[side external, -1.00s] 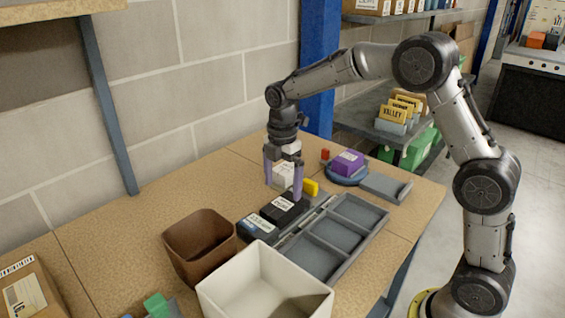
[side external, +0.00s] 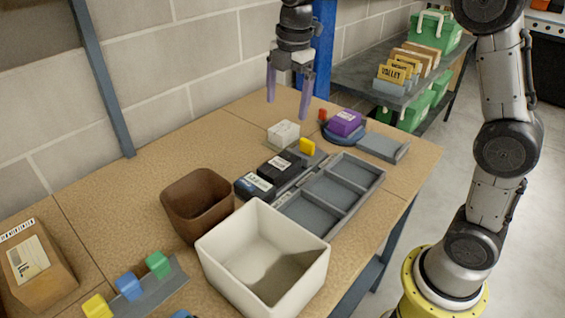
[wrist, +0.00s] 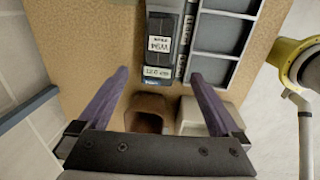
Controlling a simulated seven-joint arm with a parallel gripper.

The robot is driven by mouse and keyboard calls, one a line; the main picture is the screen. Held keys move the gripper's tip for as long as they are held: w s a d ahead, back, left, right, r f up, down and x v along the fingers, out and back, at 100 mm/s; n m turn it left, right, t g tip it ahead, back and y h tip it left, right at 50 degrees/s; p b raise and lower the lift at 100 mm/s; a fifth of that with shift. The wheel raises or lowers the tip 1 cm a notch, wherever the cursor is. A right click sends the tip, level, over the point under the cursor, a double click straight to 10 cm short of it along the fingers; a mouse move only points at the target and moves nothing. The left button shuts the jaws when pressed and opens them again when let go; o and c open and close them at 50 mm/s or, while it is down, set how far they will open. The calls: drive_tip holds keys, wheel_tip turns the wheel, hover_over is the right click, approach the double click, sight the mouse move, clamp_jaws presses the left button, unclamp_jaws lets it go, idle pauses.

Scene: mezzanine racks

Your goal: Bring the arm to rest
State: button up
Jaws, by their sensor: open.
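My gripper (side external: 288,92) is raised above the back of the workbench in the side external view, its two purple fingers apart and pointing down. Nothing is between the fingers. In the wrist view my gripper (wrist: 162,95) is open, with the bench well below. My arm rises from a yellow base at the right, and its upper part goes out of the picture at the top.
A compartment tray (side external: 330,192) with black boxes (side external: 273,173) beside it lies below. A white box (side external: 284,133), purple block (side external: 345,122), brown bin (side external: 197,205) and cream bin (side external: 262,258) stand on the bench (side external: 140,190). A blue post (side external: 322,50) is close behind my gripper.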

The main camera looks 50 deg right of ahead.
drive_tip(key=s+r+m+t, duration=0.2)
drive_tip(key=s+r+m, duration=0.1)
drive_tip(key=s, duration=0.5)
drive_tip(key=s+r+m+t, duration=0.1)
drive_tip(key=s+r+m, duration=0.15)
drive_tip(key=s, duration=0.55)
drive_tip(key=s+f+m+t, duration=0.1)
drive_tip(key=s+f+m, duration=0.7)
drive_tip(key=s+m, duration=0.2)
drive_tip(key=shift+s+a+f+m, duration=0.15)
drive_tip(key=shift+a+f+m, duration=0.15)
drive_tip(key=shift+m, duration=0.95)
